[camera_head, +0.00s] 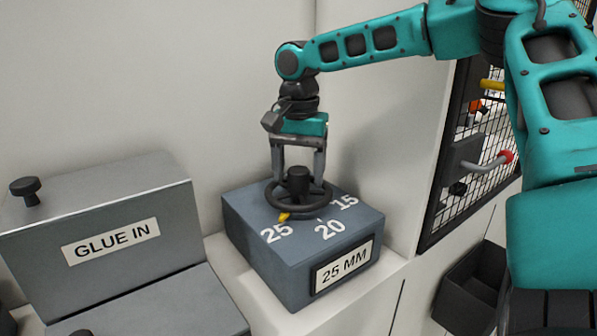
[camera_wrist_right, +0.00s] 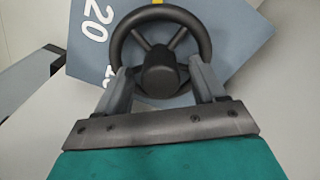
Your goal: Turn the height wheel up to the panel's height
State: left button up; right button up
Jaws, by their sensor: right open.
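The black height wheel (camera_head: 272,196) sits on top of a grey-blue box (camera_head: 255,245) marked 15, 20 and 25. Its yellow pointer (camera_head: 284,216) is at the 25 mark. A plate (camera_head: 343,268) on the box front reads "25 MM". My right gripper (camera_head: 298,178) points down over the wheel, with its open fingers on either side of the black hub (camera_head: 298,177). In the right wrist view the wheel (camera_wrist_right: 205,38) shows its spokes and hub, and the fingers reach its near rim; contact is unclear. My left gripper is not in view. No panel can be made out.
A grey unit (camera_head: 150,215) labelled "GLUE IN" with a black knob (camera_head: 24,188) stands at the left. A black mesh guard (camera_head: 470,150) and a red-tipped handle (camera_head: 490,163) are at the right. A dark open bin (camera_head: 468,290) hangs below them.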

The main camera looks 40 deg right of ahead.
aim_at(299, 170)
notch_tip(299, 170, up, 12)
jog(key=shift+r, duration=0.2)
dwell(0.7)
